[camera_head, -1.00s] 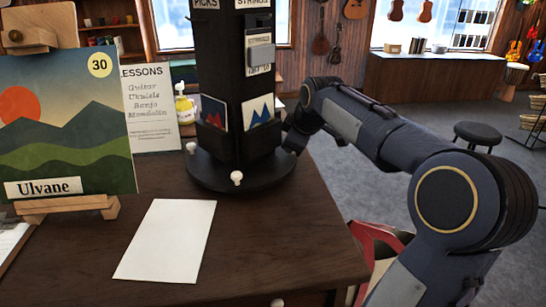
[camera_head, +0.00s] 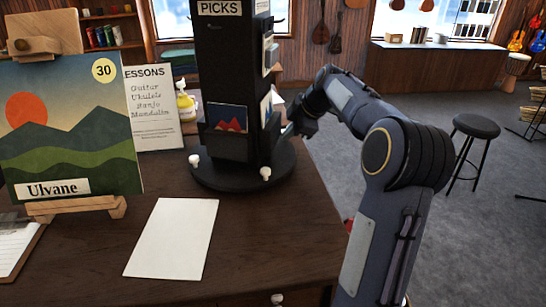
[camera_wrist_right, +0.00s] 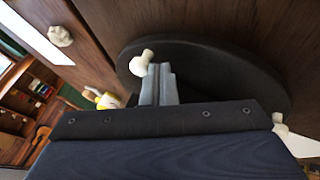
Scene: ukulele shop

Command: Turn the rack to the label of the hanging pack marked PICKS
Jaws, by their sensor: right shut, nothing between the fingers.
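The black rotating rack (camera_head: 222,75) stands on a round black base (camera_head: 225,178) on the wooden counter. Its PICKS sign (camera_head: 219,8) is at the top of the face now turned toward me. A card with red peaks (camera_head: 228,118) sits in that face's lower pocket. The right face, with hanging items (camera_head: 271,52), shows only at a slant. White knobs (camera_head: 265,173) stick out from the base. My right gripper (camera_head: 287,132) is at the base's right side, partly hidden. In the right wrist view its shut, empty fingers (camera_wrist_right: 159,84) are beside a white knob (camera_wrist_right: 140,63); contact is unclear.
A landscape picture marked Ulvane (camera_head: 70,135) stands on a small easel at left, with a lessons sign (camera_head: 153,105) behind it. A blank white sheet (camera_head: 172,238) lies in front of the rack. A black stool (camera_head: 476,127) stands on the floor at right.

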